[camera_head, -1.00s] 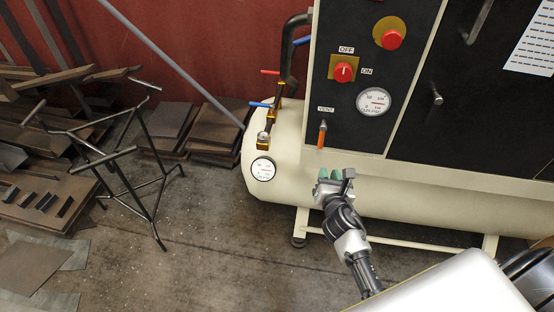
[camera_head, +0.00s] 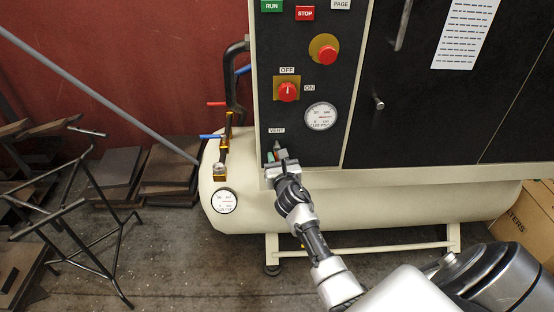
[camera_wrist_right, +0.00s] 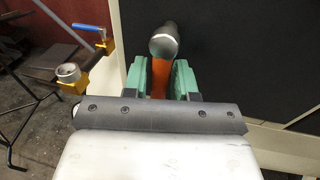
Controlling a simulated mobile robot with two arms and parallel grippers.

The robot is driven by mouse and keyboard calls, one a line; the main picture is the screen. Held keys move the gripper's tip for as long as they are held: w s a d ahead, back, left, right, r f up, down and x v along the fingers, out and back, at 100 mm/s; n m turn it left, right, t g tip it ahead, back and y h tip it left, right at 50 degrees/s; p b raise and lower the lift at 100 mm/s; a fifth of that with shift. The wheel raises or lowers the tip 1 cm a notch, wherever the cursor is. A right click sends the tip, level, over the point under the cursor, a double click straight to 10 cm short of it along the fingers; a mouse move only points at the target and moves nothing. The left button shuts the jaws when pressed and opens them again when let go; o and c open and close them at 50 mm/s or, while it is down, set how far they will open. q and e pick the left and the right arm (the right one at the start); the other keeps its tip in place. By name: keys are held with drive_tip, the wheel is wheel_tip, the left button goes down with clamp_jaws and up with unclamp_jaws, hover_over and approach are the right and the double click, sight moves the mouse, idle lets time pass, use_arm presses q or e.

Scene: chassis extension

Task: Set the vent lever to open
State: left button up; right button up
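The vent lever sits below the VENT label (camera_head: 277,130) on the black control panel (camera_head: 335,75). In the right wrist view the vent lever (camera_wrist_right: 163,60) shows a round metal end and an orange part below it. My right gripper (camera_head: 275,155) is at the lever in the head view. In the right wrist view its green fingertips (camera_wrist_right: 160,80) stand on either side of the orange part, with narrow gaps seeming to show, so it looks open around the lever. Contact cannot be told. My left gripper is not in view.
A red rotary switch (camera_head: 288,92), a gauge (camera_head: 321,116) and a red button (camera_head: 326,52) are on the panel. The cream tank (camera_head: 400,205) lies below. Brass fittings with a blue-handled valve (camera_head: 212,136) stand left. A black stand (camera_head: 90,225) is on the floor.

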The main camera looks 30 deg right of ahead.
sight(290, 143)
drive_tip(key=shift+w, duration=0.1)
clamp_jaws()
idle(0.3)
drive_tip(key=shift+d+r+n+p, duration=0.25)
drive_tip(key=shift+n+p, duration=0.45)
drive_tip(key=shift+p, duration=0.25)
drive_tip(key=d+r+n+g+p, duration=0.1)
drive_tip(key=n+p, duration=0.3)
drive_tip(key=p, duration=0.2)
drive_tip(key=s+r+n+g+p, duration=0.1)
drive_tip(key=n+p, duration=0.2)
drive_tip(key=p, duration=0.3)
drive_tip(key=s+d+r+n+g+h+p, duration=0.1)
drive_tip(key=n+p, duration=0.3)
drive_tip(key=p, duration=0.1)
drive_tip(key=shift+d+n+p, duration=0.3)
drive_tip(key=shift+d+p, duration=0.05)
drive_tip(key=shift+p, duration=0.05)
drive_tip(key=shift+r+n+g+h+p, duration=0.15)
drive_tip(key=shift+n+h+p, duration=0.15)
drive_tip(key=shift+n+p, duration=0.45)
drive_tip(key=shift+r+n+g+h+p, duration=0.15)
drive_tip(key=shift+n+h+p, duration=0.15)
drive_tip(key=shift+n+p, duration=0.4)
drive_tip(key=shift+f, duration=0.1)
